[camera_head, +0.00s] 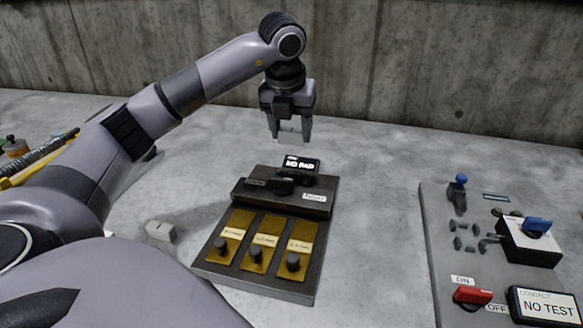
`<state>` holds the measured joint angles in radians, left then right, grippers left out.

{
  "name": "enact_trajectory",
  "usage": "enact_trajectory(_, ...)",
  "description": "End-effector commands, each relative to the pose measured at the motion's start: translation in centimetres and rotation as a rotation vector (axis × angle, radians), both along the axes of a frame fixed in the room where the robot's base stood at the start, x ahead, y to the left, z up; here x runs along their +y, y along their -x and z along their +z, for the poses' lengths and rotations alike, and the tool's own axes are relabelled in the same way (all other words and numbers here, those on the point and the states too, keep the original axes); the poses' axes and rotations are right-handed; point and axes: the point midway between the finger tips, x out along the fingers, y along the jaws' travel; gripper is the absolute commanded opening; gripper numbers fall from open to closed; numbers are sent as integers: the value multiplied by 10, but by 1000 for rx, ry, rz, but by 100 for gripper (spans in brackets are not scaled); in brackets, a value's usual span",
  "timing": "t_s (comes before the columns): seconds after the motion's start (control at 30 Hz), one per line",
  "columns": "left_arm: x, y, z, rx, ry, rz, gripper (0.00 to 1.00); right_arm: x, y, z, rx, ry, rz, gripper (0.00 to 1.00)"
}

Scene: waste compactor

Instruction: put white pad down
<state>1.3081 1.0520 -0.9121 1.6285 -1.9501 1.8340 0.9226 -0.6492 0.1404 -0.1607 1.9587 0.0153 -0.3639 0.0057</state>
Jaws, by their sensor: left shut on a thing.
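My left gripper (290,134) points down above the table behind the dark device, its fingers shut on a small pale thing, apparently the white pad (290,128). Little of the pad shows between the fingers, and it is held clear of the table. The dark device (207,254) has a small display (300,164) reading "NO PAD" at its back and three brass plates with dark knobs at its front. My right gripper is not in view.
A small pale grey block (160,232) lies left of the device. Tools lie at far left. The table between device and panel is clear.

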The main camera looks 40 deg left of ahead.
Motion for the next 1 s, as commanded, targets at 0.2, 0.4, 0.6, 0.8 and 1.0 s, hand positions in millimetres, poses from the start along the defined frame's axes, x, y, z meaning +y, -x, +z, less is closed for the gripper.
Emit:
enact_trajectory(0.2,0,0,-38,0,0,-1,22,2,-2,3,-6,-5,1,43)
enact_trajectory(0.4,0,0,-57,3,-1,0,22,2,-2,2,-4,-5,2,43)
enact_trajectory(0.6,0,0,-83,1,-1,-1,22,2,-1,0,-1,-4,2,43)
enact_trajectory(0.8,0,0,-85,-1,0,-1,22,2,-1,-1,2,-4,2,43)
enact_trajectory(1.0,0,0,-89,-1,0,-1,22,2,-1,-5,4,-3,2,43)
